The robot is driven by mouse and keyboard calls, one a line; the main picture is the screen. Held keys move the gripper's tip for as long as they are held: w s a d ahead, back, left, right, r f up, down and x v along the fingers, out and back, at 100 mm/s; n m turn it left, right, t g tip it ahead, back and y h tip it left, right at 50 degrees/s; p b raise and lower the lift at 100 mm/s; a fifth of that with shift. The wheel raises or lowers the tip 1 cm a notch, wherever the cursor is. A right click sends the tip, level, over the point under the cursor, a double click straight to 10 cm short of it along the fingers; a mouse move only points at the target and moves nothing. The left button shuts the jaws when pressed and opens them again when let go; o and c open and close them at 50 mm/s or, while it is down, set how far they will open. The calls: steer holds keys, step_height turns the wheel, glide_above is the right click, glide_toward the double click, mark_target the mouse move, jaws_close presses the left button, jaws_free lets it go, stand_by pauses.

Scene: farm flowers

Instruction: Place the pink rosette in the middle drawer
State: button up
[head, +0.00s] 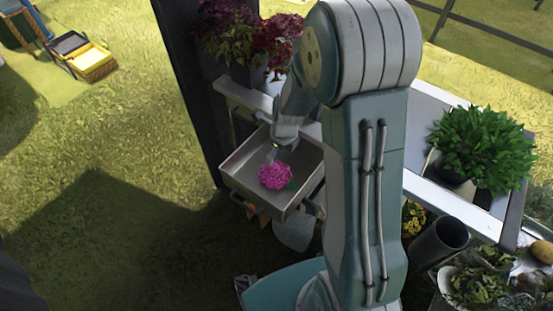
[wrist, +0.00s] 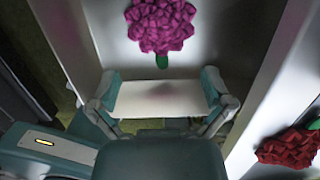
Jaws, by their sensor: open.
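The pink rosette (head: 276,176) lies on the floor of a pulled-out metal drawer (head: 240,185), with a bit of green beside it. I cannot tell from these views which level the drawer is. My gripper (head: 272,154) is over the drawer, just behind the rosette. In the wrist view, my gripper (wrist: 160,88) has its two fingers spread apart with no flower between them. The rosette (wrist: 161,26) shows beyond the fingertips, apart from them, with its green stub pointing towards them. A pale surface shows between the fingers.
A red flower (wrist: 289,148) lies at the lower right of the wrist view, outside the drawer wall. Potted dark red flowers (head: 277,43) stand behind the drawer. A leafy green plant (head: 482,148) is on the right. Grass lies open at the left.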

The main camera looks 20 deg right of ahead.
steer(key=s+a+r+n+t, duration=0.1)
steer(key=s+r+n, duration=0.2)
steer(key=r+n, duration=0.4)
steer(key=s+r+n+t, duration=0.1)
steer(key=s+r+n, duration=0.2)
steer(key=r+n, duration=0.45)
steer(key=s+r+n+t+h, duration=0.1)
steer(key=s+r+n+t, duration=0.1)
steer(key=s+r+n, duration=1)
steer(key=shift+s+n, duration=0.95)
steer(key=shift+n, duration=0.2)
